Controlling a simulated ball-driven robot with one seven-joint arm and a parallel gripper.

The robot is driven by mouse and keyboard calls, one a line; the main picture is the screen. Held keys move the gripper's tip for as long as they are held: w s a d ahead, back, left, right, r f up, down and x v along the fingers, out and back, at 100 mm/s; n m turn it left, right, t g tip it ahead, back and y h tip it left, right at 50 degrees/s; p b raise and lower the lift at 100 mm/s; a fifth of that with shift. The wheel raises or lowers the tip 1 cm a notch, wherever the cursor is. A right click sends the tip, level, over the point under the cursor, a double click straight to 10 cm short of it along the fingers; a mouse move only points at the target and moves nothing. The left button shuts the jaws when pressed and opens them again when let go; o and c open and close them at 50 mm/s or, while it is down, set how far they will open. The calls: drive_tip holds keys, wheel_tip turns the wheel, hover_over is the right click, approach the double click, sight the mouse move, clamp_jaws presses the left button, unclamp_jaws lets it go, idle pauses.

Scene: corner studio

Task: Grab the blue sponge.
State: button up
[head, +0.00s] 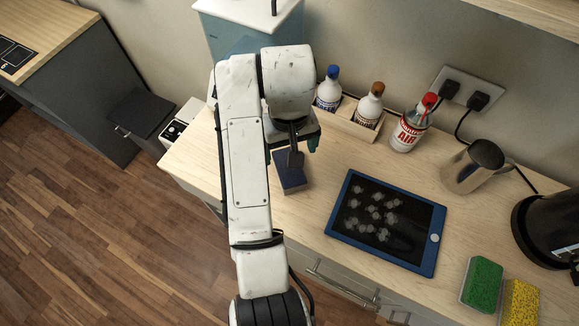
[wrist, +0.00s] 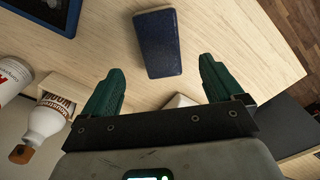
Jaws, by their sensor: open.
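The blue sponge (head: 290,171) is a dark blue block lying on the wooden counter, partly hidden behind my gripper in the head view. In the wrist view the blue sponge (wrist: 158,43) lies ahead of and roughly centred between the fingers, apart from them. My gripper (wrist: 158,82) is open and empty, with its two green fingers spread apart. In the head view my gripper (head: 297,155) is over the counter at the sponge's far end; its fingers are mostly hidden by the arm.
A blue-framed tablet (head: 387,221) lies right of the sponge. A box with two bottles (head: 352,124) and a red-capped bottle (head: 409,126) stand behind. The counter's left edge (head: 190,170) is near.

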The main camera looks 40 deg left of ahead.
sight(289, 170)
wheel_tip(289, 170, down, 8)
drive_tip(key=shift+f+p, duration=0.25)
drive_tip(key=shift+p, duration=0.65)
drive_tip(key=c, duration=1.1)
drive_tip(key=shift+r, duration=0.15)
